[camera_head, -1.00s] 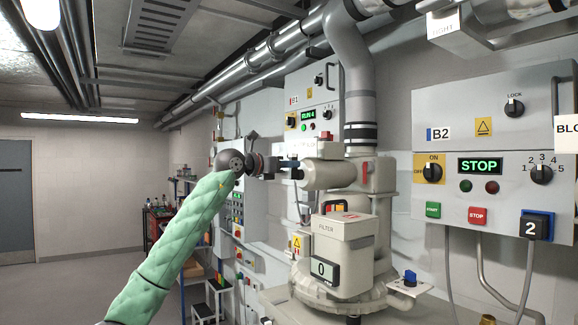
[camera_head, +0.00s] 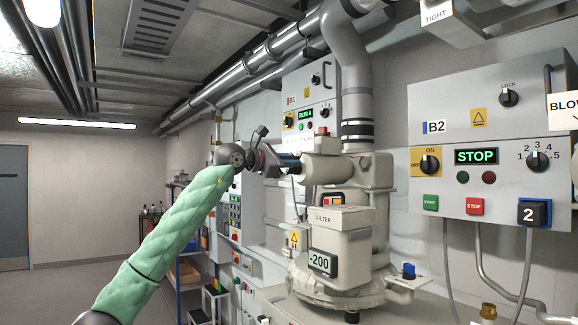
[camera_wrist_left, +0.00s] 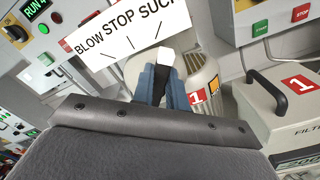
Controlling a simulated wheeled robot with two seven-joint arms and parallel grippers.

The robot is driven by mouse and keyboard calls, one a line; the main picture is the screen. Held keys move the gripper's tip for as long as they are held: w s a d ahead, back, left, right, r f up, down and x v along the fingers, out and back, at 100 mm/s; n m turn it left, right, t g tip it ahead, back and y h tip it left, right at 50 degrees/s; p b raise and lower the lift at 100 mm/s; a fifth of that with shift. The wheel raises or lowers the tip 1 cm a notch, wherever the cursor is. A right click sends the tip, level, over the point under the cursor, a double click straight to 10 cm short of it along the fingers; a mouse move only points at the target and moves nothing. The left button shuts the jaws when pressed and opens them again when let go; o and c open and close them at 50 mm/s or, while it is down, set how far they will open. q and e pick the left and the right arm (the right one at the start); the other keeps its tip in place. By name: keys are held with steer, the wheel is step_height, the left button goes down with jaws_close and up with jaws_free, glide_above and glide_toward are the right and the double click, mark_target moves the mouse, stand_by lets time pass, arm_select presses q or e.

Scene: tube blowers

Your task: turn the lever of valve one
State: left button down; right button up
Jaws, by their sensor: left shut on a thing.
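My left gripper (camera_head: 292,162) is at the left end of the pale horizontal valve body (camera_head: 328,167), below the RUN 4 panel. In the left wrist view its blue fingers (camera_wrist_left: 161,84) are shut on the lever (camera_wrist_left: 165,58) of valve one, which has a white tip and a dark middle. The fingers hide part of the lever. The lever's tip is just under the white BLOW STOP SUCK plate (camera_wrist_left: 122,30), near its right-hand mark. A red label with a 1 (camera_wrist_left: 197,97) is beside the fingers. My right gripper is not in view.
The filter box (camera_head: 341,222) below the valve has a display (camera_head: 322,263) reading -200. The RUN 4 panel (camera_head: 312,95) is behind the valve. Another control panel (camera_head: 488,135) on the right reads STOP. A grey pipe (camera_head: 352,75) rises above the valve.

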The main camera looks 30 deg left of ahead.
arm_select(q)
steer(key=shift+s+d+f+m+b, duration=0.15)
steer(key=shift+m+b, duration=0.15)
steer(key=shift+m, duration=0.5)
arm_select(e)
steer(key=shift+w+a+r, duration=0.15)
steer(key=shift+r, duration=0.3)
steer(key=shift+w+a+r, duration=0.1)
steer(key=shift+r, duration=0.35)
arm_select(q)
steer(key=c, duration=1.4)
jaws_free()
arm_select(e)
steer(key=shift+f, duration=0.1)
